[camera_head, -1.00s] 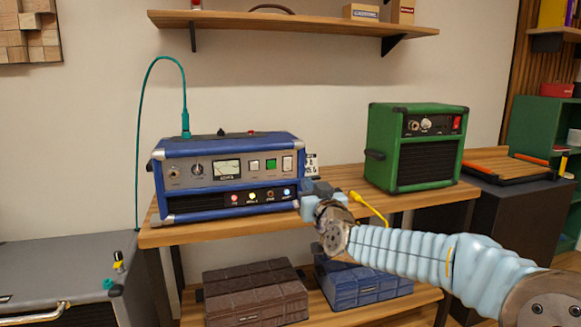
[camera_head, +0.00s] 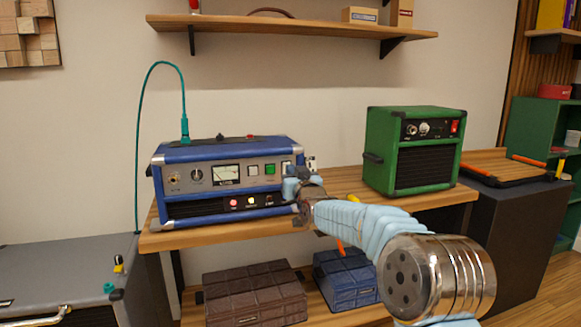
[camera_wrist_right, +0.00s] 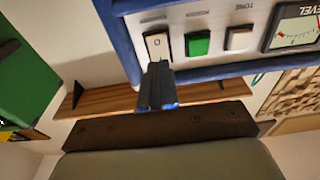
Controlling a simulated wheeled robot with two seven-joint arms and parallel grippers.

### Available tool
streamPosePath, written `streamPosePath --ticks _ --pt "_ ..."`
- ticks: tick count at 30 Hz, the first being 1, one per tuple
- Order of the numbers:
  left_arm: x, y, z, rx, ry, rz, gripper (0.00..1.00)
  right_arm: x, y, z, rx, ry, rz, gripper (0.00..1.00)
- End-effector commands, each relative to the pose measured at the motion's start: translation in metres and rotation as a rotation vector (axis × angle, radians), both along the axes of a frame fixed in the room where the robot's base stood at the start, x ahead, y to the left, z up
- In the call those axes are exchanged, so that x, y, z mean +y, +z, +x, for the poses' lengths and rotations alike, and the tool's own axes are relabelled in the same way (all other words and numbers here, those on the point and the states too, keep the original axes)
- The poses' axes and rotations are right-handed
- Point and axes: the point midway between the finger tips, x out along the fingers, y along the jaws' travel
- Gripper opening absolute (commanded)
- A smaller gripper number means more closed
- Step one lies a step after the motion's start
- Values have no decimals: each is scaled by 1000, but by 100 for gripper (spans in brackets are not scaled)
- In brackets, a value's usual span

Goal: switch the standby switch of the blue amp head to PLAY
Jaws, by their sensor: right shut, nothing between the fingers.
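The blue amp head (camera_head: 228,150) stands on the wooden shelf at the left. Its front has a grey panel with knobs, a meter (camera_head: 226,174), a pale square switch, a green switch (camera_head: 270,169) and a white rocker switch (camera_head: 286,167) at the right end. In the right wrist view the panel is turned over, with the white rocker (camera_wrist_right: 157,45) at the left, marked O. I cannot read which switch is labelled standby. My right gripper (camera_head: 289,188) is shut and empty at the amp's front right corner. In the wrist view its fingertips (camera_wrist_right: 158,70) overlap the white rocker's edge; contact cannot be told. My left gripper is not seen.
A teal cable (camera_head: 139,150) rises from the blue amp's top. Brown (camera_head: 255,290) and blue (camera_head: 346,283) cases lie on the lower shelf.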

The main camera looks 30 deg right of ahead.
Motion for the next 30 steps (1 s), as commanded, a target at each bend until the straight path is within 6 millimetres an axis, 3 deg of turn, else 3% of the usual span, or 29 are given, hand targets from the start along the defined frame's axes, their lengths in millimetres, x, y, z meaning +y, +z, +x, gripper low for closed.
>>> streamPosePath --ticks 6,30 --pt "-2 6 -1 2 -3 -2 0 -3 2 15 1 0 0 0" --pt "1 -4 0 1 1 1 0 -4 4 19 3 2 0 0"
